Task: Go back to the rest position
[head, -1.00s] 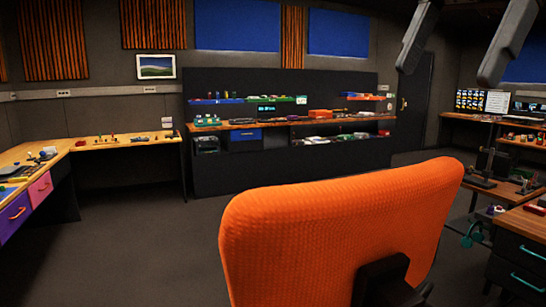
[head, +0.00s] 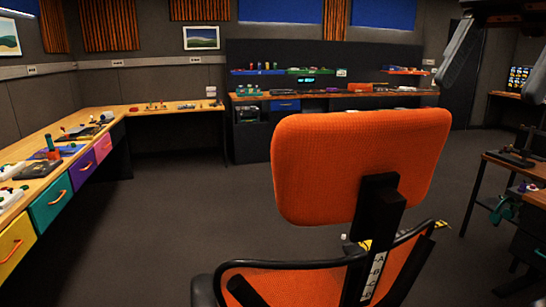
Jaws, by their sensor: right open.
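My right gripper (head: 488,89) hangs in from the top right corner in the head view. Its two dark fingers are spread wide apart with nothing between them. It is raised in front of the back right part of the room, to the right of the orange chair's backrest (head: 345,160). My left gripper is not in view. No trackball panel can be made out clearly.
The orange chair stands close ahead, its black armrest (head: 290,264) low in front. A wooden bench (head: 100,140) with coloured drawers runs along the left. A dark workbench (head: 300,98) stands at the back. A wooden desk is at right. Grey floor (head: 180,215) is open left of the chair.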

